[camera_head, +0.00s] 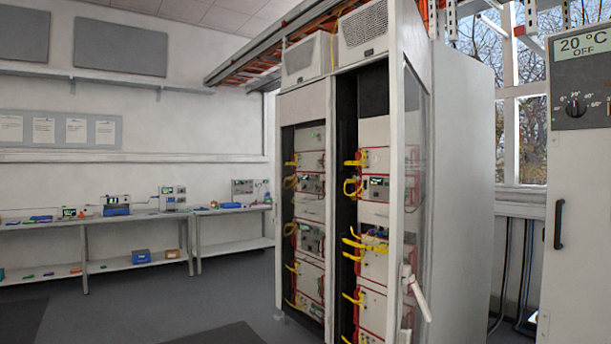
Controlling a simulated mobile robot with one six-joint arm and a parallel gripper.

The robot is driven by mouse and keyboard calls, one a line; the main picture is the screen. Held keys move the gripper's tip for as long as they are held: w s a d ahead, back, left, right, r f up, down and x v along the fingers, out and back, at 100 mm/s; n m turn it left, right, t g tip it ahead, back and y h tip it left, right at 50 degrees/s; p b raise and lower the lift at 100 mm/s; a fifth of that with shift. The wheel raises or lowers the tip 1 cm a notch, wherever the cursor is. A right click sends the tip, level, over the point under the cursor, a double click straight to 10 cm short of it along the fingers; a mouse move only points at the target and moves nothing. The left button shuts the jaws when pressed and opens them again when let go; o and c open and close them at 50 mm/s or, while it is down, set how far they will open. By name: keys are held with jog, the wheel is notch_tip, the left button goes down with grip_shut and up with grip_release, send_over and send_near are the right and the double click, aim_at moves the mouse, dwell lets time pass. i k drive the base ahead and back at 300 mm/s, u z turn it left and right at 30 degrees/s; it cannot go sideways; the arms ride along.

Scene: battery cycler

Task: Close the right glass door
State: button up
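The tall white battery cycler cabinet (463,170) stands right of centre with two bays side by side. The right glass door (416,150) stands open at the right side of the right bay, seen at a steep angle. A white handle-like part (417,296) sticks out low on the door. The right bay's front is uncovered, showing instrument units (374,215) with yellow cables (366,245) protruding. The left bay (310,220) also shows units and yellow cables; I cannot tell whether glass covers it. My gripper is not in view.
A white chamber with a "20 °C OFF" display (588,42) and a black handle (559,224) stands at the right edge. Long benches (140,219) with instruments line the left wall. The grey floor (190,300) left of the cabinet is clear.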

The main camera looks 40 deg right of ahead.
aim_at(410, 40)
jog(key=u, duration=0.05)
jog(key=k, duration=0.9)
jog(key=z, duration=1.65)
jog(key=i, duration=1.45)
jog(key=u, duration=0.35)
